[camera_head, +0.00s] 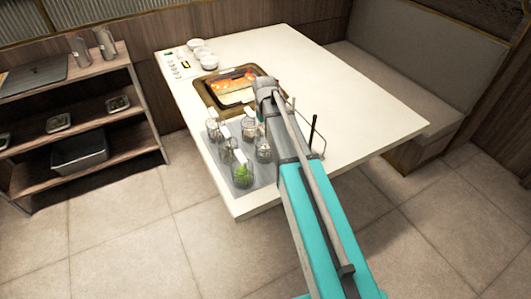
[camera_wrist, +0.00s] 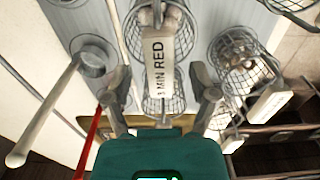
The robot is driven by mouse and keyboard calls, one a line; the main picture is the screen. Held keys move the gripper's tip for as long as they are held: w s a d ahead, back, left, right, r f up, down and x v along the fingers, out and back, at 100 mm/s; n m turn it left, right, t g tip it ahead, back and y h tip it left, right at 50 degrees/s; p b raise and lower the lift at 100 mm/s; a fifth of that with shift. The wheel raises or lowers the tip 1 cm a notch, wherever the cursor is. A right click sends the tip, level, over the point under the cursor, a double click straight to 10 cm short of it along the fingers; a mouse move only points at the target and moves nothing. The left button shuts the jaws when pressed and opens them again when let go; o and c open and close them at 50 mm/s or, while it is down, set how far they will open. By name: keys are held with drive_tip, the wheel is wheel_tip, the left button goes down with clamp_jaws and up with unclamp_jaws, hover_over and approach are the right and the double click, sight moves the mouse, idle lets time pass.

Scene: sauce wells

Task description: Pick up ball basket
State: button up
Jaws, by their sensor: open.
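Several wire baskets with tagged handles stand on a grey mat (camera_head: 262,178) at the table's near left end. In the wrist view, a wire basket (camera_wrist: 176,18) with a white tag reading "3 MIN RED" (camera_wrist: 158,62) is straight ahead. Another wire basket (camera_wrist: 240,60), holding round brownish pieces that look like balls, is to its right. I cannot tell for certain which is the ball basket. My gripper (camera_wrist: 160,82) is open, its fingers on either side of the tagged handle in the picture; contact is not clear. In the head view my arm hides the gripper.
A brown tray of food (camera_head: 209,98) and white bowls (camera_head: 204,55) are farther along the table (camera_head: 330,95). A shelf (camera_head: 120,112) stands left. The table's right side is clear.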

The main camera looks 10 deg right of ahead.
drive_tip(key=shift+f+b, duration=0.55)
drive_tip(key=shift+f, duration=0.3)
clamp_jaws()
